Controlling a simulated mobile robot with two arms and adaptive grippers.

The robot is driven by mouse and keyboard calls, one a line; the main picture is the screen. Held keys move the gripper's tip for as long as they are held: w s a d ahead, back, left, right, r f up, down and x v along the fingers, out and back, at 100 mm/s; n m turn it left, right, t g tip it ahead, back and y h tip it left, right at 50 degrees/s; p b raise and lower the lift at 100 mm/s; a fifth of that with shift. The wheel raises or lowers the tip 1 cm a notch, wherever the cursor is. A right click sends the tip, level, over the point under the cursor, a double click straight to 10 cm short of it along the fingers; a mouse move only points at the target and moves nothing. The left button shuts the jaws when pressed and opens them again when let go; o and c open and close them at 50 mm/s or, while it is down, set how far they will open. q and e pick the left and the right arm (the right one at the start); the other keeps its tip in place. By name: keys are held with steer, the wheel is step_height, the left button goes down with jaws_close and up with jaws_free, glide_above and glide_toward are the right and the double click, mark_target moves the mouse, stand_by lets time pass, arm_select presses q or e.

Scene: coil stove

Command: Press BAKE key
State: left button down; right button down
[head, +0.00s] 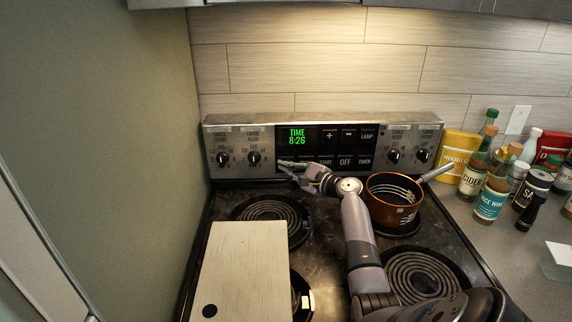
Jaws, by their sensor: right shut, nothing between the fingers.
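The stove's black control panel (348,145) has a green display (297,138) reading TIME 8:26. Its lower key row shows a START key (325,161), an OFF key (345,161) and a TIMER key (364,161). No BAKE label is legible; the lower left of the panel is partly covered by my right gripper. My right gripper (284,166) is shut and empty, its fingers pointing left along the panel's lower left edge. I cannot tell whether it touches a key. My left gripper is out of view.
An orange pot (394,201) stands on the back right burner, beside my right arm. A pale board (240,270) covers part of the stovetop at the front left. Bottles, including a cider bottle (474,176), crowd the right counter. A wall (110,130) stands at left.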

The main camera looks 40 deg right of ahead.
steer(key=shift+w+d+b, duration=0.3)
steer(key=shift+w, duration=0.05)
stand_by(0.4)
steer(key=shift+s+a, duration=0.1)
stand_by(0.3)
steer(key=shift+s+a+p, duration=0.45)
steer(key=shift+s+p, duration=0.15)
steer(key=shift+p, duration=0.15)
steer(key=s+a+p, duration=0.3)
steer(key=shift+s+a, duration=0.15)
steer(key=shift+s, duration=0.25)
stand_by(0.7)
